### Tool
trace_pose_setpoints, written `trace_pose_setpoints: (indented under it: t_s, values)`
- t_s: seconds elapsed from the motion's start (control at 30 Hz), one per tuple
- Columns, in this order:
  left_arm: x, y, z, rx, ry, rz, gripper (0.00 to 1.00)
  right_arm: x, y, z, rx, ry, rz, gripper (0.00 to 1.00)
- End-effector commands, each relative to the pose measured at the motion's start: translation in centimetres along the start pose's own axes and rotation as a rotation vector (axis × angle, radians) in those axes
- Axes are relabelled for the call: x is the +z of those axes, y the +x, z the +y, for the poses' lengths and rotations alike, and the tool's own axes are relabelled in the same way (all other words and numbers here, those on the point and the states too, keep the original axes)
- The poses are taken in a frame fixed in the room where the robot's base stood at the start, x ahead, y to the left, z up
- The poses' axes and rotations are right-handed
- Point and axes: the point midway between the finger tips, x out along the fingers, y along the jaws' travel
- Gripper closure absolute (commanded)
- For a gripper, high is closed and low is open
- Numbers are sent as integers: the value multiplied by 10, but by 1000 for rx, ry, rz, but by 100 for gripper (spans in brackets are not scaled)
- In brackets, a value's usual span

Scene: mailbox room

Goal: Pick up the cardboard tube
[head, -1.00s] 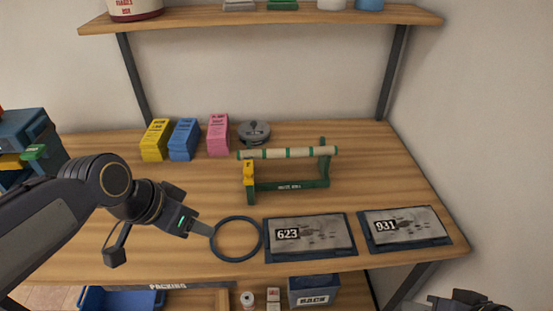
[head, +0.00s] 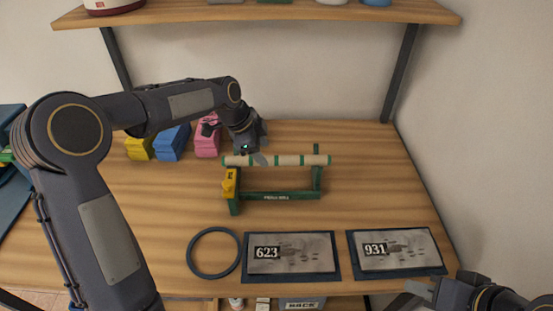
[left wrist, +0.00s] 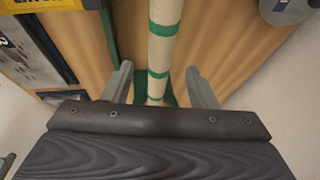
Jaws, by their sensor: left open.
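The cardboard tube (head: 300,160) is beige with green bands and lies level across the green stand (head: 280,196) on the table. My left gripper (head: 262,158) is at the tube, left of its middle, pointing down. In the left wrist view, the tube (left wrist: 163,45) runs lengthwise between the two open fingers of my left gripper (left wrist: 158,82), with a gap on each side. I cannot tell how far down the fingers reach. My right gripper (head: 425,290) is partly in view at the lower right, away from the tube; its jaw opening is unclear.
Yellow (head: 140,148), blue (head: 172,143) and pink (head: 207,141) boxes stand behind the left arm. A dark ring (head: 190,258) and two numbered panels, 623 (head: 290,258) and 931 (head: 396,250), lie at the front. A shelf (head: 290,14) spans above. The table's right side is clear.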

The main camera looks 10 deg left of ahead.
Motion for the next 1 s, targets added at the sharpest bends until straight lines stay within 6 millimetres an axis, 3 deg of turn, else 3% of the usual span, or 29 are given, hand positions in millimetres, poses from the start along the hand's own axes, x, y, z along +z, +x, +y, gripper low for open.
trace_pose_setpoints:
  t_s: [0.2, 0.5, 0.87, 1.0]
  values:
    - [0, 31, 0, 3, 0, -1, 48, -3, -6, -3, 0, 0, 0, 70]
    - [1, 36, 0, 0, -1, 0, 48, -3, -6, -3, 0, 0, 0, 70]
    - [1, 36, 0, 0, -1, 0, 95, -3, -6, -3, 0, 0, 0, 70]
    - [1, 36, 0, -1, -1, 0, 97, -3, -6, -3, 0, 0, 0, 70]
